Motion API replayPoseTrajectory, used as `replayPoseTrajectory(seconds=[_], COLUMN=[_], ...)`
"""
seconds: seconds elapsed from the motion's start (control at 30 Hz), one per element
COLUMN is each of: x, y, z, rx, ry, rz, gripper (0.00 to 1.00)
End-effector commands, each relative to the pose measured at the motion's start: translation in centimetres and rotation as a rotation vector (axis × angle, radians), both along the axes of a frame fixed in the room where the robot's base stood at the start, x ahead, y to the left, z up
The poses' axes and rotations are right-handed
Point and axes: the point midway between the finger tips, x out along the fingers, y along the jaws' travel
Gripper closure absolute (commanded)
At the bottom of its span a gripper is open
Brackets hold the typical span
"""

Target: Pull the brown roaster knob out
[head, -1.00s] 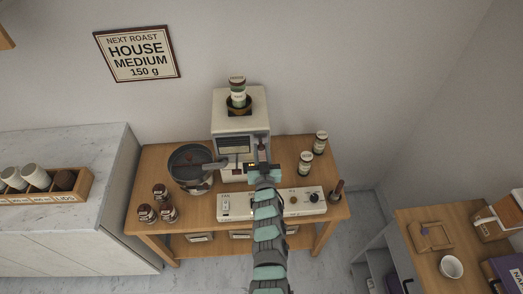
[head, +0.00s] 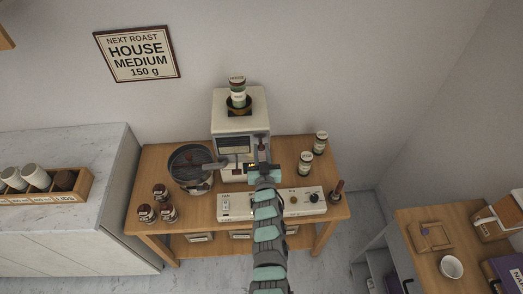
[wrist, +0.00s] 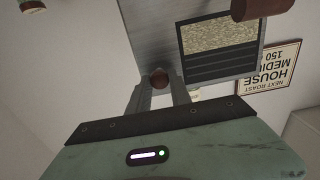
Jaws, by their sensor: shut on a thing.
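The roaster (head: 228,106) is a pale box standing at the back of the wooden table. In the wrist view its grey metal front (wrist: 150,30) fills the top middle, with a window showing beans (wrist: 220,42). The round brown roaster knob (wrist: 159,77) sits in front of that metal face, between my two fingertips. My gripper (wrist: 160,88) is shut on the knob, with a finger on each side. In the head view my gripper (head: 262,162) is at the roaster's front, and my arm hides the knob.
A dark round pan (head: 188,160) stands left of the roaster. A white control panel (head: 305,202) lies along the table front, partly behind my arm. Jars (head: 305,162) stand at right and more (head: 160,192) at left. A brown cylinder (wrist: 262,8) shows near the window.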

Motion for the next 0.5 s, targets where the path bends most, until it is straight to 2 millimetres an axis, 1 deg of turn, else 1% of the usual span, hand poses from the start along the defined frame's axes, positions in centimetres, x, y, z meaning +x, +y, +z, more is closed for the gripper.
replayPoseTrajectory(seconds=[0.17, 0.4, 0.5], x=[-1.3, -4.7, -5.5], y=[-0.1, -0.4, -0.4], z=[0.2, 0.0, 0.1], rx=[0.0, -0.001, 0.0], ry=[-0.003, 0.0, -0.002], rz=[0.0, 0.001, 0.001], gripper=[1.0, 1.0, 1.0])
